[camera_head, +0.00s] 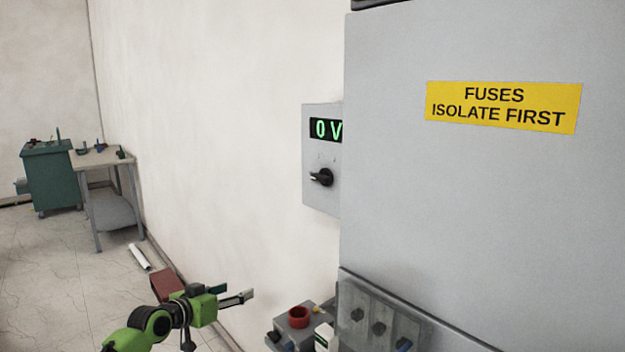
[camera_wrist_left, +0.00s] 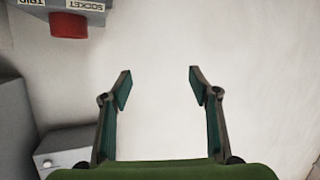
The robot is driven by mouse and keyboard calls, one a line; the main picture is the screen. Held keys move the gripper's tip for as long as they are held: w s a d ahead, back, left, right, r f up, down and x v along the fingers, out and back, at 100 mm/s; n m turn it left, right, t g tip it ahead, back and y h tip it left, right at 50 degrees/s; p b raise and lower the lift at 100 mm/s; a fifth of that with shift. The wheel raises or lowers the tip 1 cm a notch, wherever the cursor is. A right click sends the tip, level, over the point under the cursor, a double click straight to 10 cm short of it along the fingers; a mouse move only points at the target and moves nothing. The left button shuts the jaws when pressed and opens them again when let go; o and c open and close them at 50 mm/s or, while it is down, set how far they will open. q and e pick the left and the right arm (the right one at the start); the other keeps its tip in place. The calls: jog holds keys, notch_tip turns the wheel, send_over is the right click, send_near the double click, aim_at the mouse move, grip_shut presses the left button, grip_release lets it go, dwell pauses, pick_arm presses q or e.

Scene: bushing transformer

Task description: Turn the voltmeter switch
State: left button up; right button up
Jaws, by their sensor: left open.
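The voltmeter (camera_head: 311,190) is a grey box on the white wall, left of the large grey cabinet, which hides its right edge. Its display (camera_head: 326,130) reads 0 V in green. Below the display is the black voltmeter switch (camera_head: 321,177), a rotary knob with its handle pointing roughly sideways. My left gripper (camera_head: 246,297) is green, low in the head view, below and left of the voltmeter and well apart from it. In the left wrist view, its two fingers (camera_wrist_left: 158,88) are spread with nothing between them. The switch does not show in that view. My right gripper is not in view.
The grey cabinet (camera_head: 470,200) with a yellow fuse label (camera_head: 503,106) fills the right side. A box with a red round part (camera_head: 299,316) sits near my left gripper. A green cabinet (camera_head: 52,178) and a table (camera_head: 100,158) stand far left. The wall before the voltmeter is clear.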

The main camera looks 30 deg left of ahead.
pick_arm(q)
jog(key=d+r+m+t+h, duration=0.1)
jog(key=d+r+h, duration=0.15)
jog(key=r, duration=0.65)
jog(key=d+r+m+t+h, duration=0.1)
jog(key=d+r+m, duration=0.15)
jog(key=r, duration=0.75)
jog(key=m+h, duration=0.3)
jog(key=h, duration=0.1)
send_near(318, 177)
jog(key=shift+n+y, duration=0.35)
jog(key=p+x, duration=0.7)
jog(key=p, duration=0.1)
jog(key=shift+w+d+r, duration=0.25)
jog(key=shift+w, duration=0.05)
jog(key=shift+w+d+f+p, duration=0.15)
jog(key=shift+w+p, duration=0.2)
jog(key=c, duration=1.1)
